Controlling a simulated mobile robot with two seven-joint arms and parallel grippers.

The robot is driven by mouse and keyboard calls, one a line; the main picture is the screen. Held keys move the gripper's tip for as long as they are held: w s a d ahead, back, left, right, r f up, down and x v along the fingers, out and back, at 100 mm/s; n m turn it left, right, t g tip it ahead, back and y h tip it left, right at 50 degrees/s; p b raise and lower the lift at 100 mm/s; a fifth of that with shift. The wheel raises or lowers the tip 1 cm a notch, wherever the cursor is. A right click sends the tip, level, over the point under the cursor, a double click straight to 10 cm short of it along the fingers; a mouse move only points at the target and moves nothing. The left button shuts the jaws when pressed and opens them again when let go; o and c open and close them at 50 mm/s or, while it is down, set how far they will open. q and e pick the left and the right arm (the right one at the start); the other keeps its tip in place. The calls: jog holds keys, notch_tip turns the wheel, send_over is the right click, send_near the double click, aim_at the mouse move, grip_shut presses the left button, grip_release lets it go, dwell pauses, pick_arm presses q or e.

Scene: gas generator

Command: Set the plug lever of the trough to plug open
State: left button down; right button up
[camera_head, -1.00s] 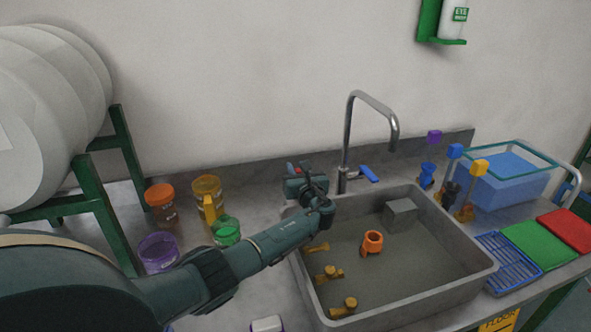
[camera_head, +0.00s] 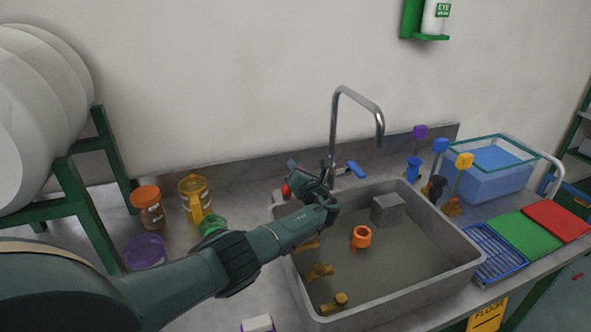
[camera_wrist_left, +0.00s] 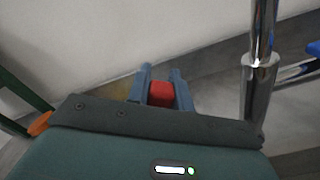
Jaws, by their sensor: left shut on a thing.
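The trough (camera_head: 440,232) is a grey sink basin set in the counter at the centre right. A red handle (camera_head: 286,190), which I take to be the plug lever, is at the trough's back left corner. My left gripper (camera_head: 293,180) is at this corner. In the left wrist view the red handle (camera_wrist_left: 160,95) sits between the two fingers of my left gripper (camera_wrist_left: 160,82), which are shut on it. The lever's base is hidden by my gripper and arm. My right gripper is not in view.
A tall tap (camera_head: 334,130) with a blue handle stands close behind my gripper. An orange ring-like piece (camera_head: 361,237) and several brass fittings are in the trough. Orange, yellow, purple and green containers stand left of my arm. Coloured valves (camera_head: 413,170) stand at the right.

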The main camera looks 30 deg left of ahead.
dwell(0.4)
pick_arm(q)
jog(key=c, duration=1.2)
grip_release()
jog(key=shift+c, duration=0.2)
jog(key=shift+s+d+p, duration=0.25)
jog(key=shift+d+p, duration=0.1)
jog(key=shift+d, duration=0.05)
jog(key=p+v, duration=0.1)
jog(key=v, duration=1.1)
jog(key=shift+p, duration=0.4)
jog(key=shift+s, duration=0.15)
jog(key=shift+c, duration=0.3)
